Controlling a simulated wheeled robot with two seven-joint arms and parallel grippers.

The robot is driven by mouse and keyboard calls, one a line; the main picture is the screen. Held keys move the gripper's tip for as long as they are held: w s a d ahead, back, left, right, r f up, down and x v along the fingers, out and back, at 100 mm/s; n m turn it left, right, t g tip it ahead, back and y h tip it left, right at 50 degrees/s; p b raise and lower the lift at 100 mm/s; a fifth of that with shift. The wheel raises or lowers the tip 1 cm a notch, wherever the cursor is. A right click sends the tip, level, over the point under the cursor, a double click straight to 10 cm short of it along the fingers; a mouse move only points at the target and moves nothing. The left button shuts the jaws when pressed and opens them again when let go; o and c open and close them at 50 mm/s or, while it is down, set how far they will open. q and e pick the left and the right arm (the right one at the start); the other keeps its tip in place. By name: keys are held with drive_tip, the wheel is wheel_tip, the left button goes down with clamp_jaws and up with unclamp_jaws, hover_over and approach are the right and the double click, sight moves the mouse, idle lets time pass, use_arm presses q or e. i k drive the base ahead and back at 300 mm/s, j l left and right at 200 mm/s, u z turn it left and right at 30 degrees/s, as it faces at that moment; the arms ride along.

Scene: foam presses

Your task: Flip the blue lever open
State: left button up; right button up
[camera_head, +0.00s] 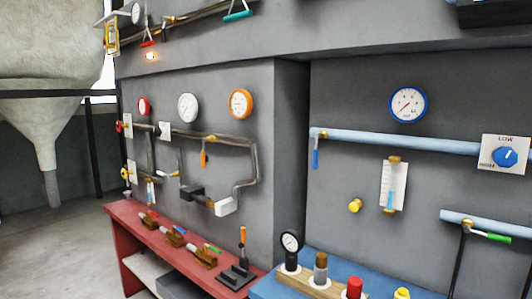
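A blue lever (315,159) hangs straight down from a brass fitting at the left end of the light blue pipe (400,141) on the right wall panel. A smaller blue-tipped handle (151,193) shows low on the left panel's pipework, too small to make out well. Neither of my grippers is in view, and nothing touches the blue lever.
A red bench (128,236) with several coloured-handle valves runs below the left panel. A blue table (262,289) with a black gauge (291,242) and coloured knobs stands below the right panel. A LOW dial (505,157) and a green lever (491,237) are at right. Open floor lies left.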

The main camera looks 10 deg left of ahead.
sight(316, 154)
drive_tip(key=i+j+z, duration=0.35)
drive_tip(key=j, duration=0.25)
drive_tip(key=i+j+z, duration=0.3)
drive_tip(key=j, duration=0.35)
drive_tip(key=i+j+z, duration=0.2)
drive_tip(key=j, duration=0.15)
